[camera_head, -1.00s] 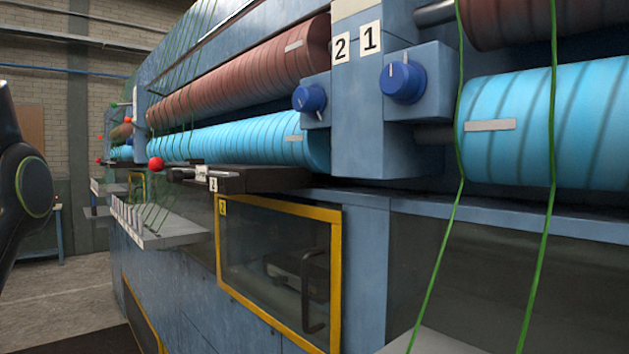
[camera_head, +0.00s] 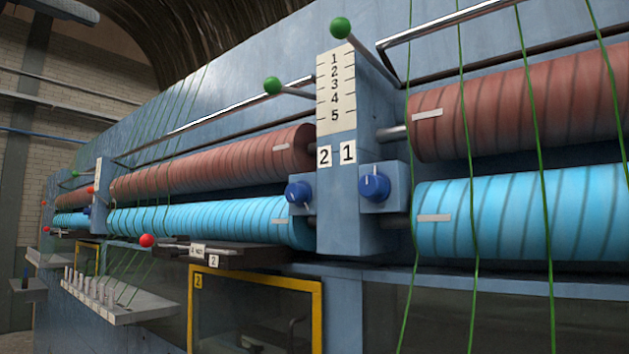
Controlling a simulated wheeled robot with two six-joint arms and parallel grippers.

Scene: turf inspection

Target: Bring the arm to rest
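Neither of my grippers shows in the head view now, and no part of my arms is in the picture. The large blue machine (camera_head: 345,215) fills most of the view. Its left section has a brown roller (camera_head: 215,163) above a cyan roller (camera_head: 200,220). Its right section has another brown roller (camera_head: 520,105) above a cyan roller (camera_head: 520,212). Green strands run down across the rollers.
Two blue knobs, the left (camera_head: 298,193) and right (camera_head: 374,187), flank the numbered column. Green-tipped levers (camera_head: 340,27) and a red ball (camera_head: 147,240) stick out. A grey shelf (camera_head: 120,312) with several small pegs juts out low at left. A yellow-framed window (camera_head: 255,283) is below.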

